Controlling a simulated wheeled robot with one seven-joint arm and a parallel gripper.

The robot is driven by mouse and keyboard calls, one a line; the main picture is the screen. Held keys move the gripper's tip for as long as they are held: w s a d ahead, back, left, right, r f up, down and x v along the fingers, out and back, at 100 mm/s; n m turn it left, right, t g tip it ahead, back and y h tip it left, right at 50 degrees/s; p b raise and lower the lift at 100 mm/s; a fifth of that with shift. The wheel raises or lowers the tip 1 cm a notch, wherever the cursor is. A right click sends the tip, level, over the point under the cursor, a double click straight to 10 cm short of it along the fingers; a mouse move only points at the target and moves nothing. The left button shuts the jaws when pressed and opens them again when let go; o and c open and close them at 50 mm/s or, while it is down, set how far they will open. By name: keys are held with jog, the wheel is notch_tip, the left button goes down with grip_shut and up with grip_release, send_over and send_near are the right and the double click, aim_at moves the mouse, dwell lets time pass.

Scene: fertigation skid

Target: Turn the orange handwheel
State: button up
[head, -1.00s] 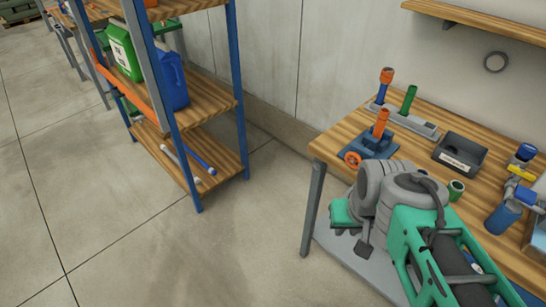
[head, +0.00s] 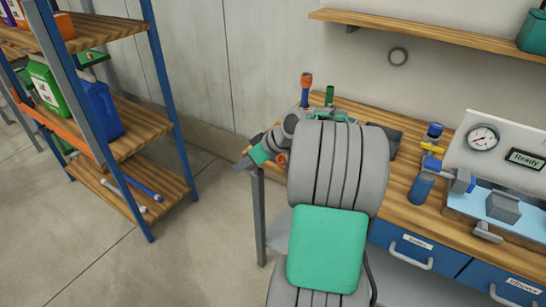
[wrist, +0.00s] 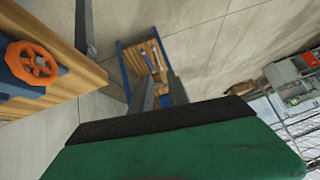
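The orange handwheel (wrist: 32,63) is a spoked wheel on a blue mount (wrist: 12,82) at the wooden bench's edge, at the left of the wrist view. In the head view only a bit of the handwheel (head: 282,161) shows behind my arm; the mount is mostly hidden. My gripper (head: 243,164) is beyond the bench's left end, just left of the handwheel and apart from it. In the wrist view my gripper (wrist: 162,92) shows two grey fingers with a gap between them and nothing held.
The wooden bench (head: 405,215) has a blue bottle-like part (head: 421,188) and a gauge panel (head: 510,140) at right. A shelf rack (head: 150,120) stands left, with free floor between. A wall shelf (head: 430,38) hangs above.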

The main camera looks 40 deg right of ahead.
aim_at(285, 158)
jog(key=s+d+t, duration=0.1)
jog(key=s+d, duration=0.1)
jog(key=d, duration=0.4)
jog(key=s+d+t, duration=0.2)
jog(key=s+d, duration=0.1)
jog(key=d, duration=0.3)
jog(key=s+d+f+t, duration=0.1)
jog(key=s+d+t, duration=0.1)
jog(key=d, duration=0.4)
jog(key=shift+s+f+n+y, duration=0.1)
jog(key=shift+s+n+y, duration=0.2)
jog(key=shift+s, duration=0.15)
jog(key=p+x, duration=0.1)
jog(key=x, duration=1)
jog(key=shift+w+a+f, duration=0.1)
jog(key=shift+w, duration=0.3)
jog(key=shift+c, duration=0.3)
grip_shut()
